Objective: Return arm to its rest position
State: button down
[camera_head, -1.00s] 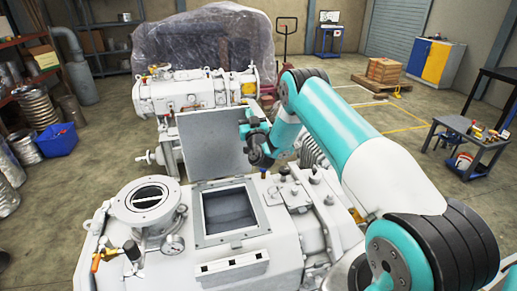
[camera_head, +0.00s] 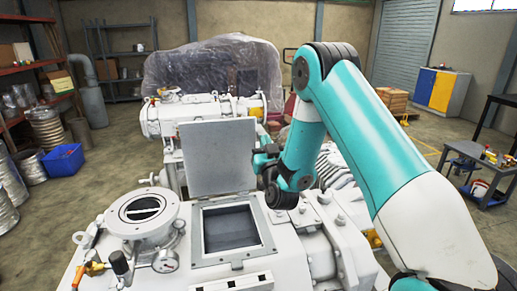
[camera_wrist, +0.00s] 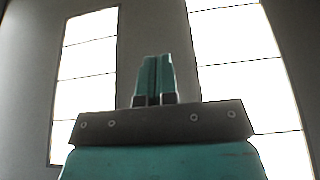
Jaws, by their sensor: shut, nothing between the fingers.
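My arm rises from the lower right of the head view, bends at an elbow at the top, and comes down to the wrist beside the open lid (camera_head: 216,157). In the wrist view my gripper (camera_wrist: 154,60) is shut, its two teal fingers together with nothing between them. Behind it are only a grey wall and bright windows (camera_wrist: 235,45). In the head view the fingertips cannot be made out. The wrist is in front of the lid's right edge, above the white vacuum machine (camera_head: 190,245) and to the right of its open square hatch (camera_head: 230,228).
The machine has a round port (camera_head: 145,212) and a small gauge (camera_head: 166,260) on the left. A plastic-wrapped object (camera_head: 215,70) stands at the back. A blue bin (camera_head: 62,158) and a shelf are left. A grey cart (camera_head: 475,150) stands right. Floor between is open.

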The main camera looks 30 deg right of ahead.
jog(key=shift+s, duration=0.15)
jog(key=s+a+r+n+g+y, duration=0.25)
jog(key=a+g+y, duration=0.3)
jog(key=a, duration=0.45)
jog(key=s+a+r+n+g+y, duration=0.1)
jog(key=s+a+n+g+y, duration=0.25)
jog(key=a+y, duration=0.5)
jog(key=s+a+n+g+h, duration=0.1)
jog(key=s+g, duration=0.5)
jog(key=s, duration=0.8)
jog(key=s+a+n+g+h+b, duration=0.1)
jog(key=s+g, duration=0.5)
jog(key=s, duration=0.9)
jog(key=a+n+h, duration=0.1)
jog(key=a+n, duration=0.1)
jog(key=a, duration=0.1)
jog(key=shift+r+n+g, duration=0.2)
jog(key=shift+n+g, duration=0.1)
